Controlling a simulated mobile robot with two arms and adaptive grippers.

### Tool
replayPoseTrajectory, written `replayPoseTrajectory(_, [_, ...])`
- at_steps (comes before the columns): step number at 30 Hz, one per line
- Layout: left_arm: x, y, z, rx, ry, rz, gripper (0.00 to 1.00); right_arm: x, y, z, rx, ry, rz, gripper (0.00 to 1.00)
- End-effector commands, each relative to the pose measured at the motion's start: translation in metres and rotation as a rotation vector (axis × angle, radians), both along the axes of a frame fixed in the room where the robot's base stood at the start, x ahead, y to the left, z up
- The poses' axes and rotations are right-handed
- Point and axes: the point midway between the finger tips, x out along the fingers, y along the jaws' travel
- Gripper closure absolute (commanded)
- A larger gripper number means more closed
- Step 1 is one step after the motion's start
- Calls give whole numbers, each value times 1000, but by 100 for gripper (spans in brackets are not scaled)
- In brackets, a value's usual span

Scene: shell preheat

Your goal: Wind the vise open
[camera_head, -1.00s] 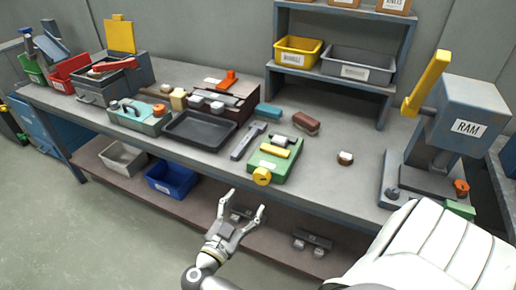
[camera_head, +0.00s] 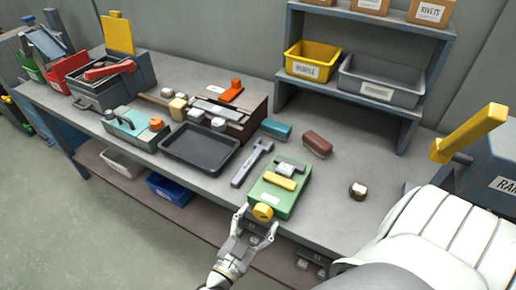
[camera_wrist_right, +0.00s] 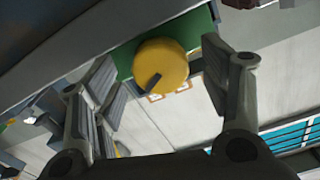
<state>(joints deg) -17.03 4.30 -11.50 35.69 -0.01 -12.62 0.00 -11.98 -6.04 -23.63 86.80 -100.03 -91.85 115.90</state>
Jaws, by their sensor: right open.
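The green vise (camera_head: 292,203) sits at the front edge of the workbench. A grey block (camera_head: 291,168) and a yellow bar (camera_head: 280,183) show on its top. Its round yellow knob (camera_head: 263,211) faces out over the front edge. In the right wrist view the fingers (camera_wrist_right: 165,78) look apart from the knob. My left gripper is not in view.
A teal block (camera_head: 277,129), a brown brush-like block (camera_head: 317,144) and a small round piece (camera_head: 357,190) lie behind and right. The ram press (camera_head: 490,175) stands at the right.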

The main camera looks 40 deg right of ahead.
Motion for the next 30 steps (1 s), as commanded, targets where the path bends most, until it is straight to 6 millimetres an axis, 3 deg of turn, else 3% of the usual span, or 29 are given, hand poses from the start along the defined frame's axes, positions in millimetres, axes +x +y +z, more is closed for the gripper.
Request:
replayPoseTrajectory(7, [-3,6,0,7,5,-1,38,0,0,0,0,0,0,30])
replayPoseTrajectory(18, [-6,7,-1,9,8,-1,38,0,0,0,0,0,0,76])
replayPoseTrajectory(30, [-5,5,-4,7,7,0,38,0,0,0,-35,81,0,76])
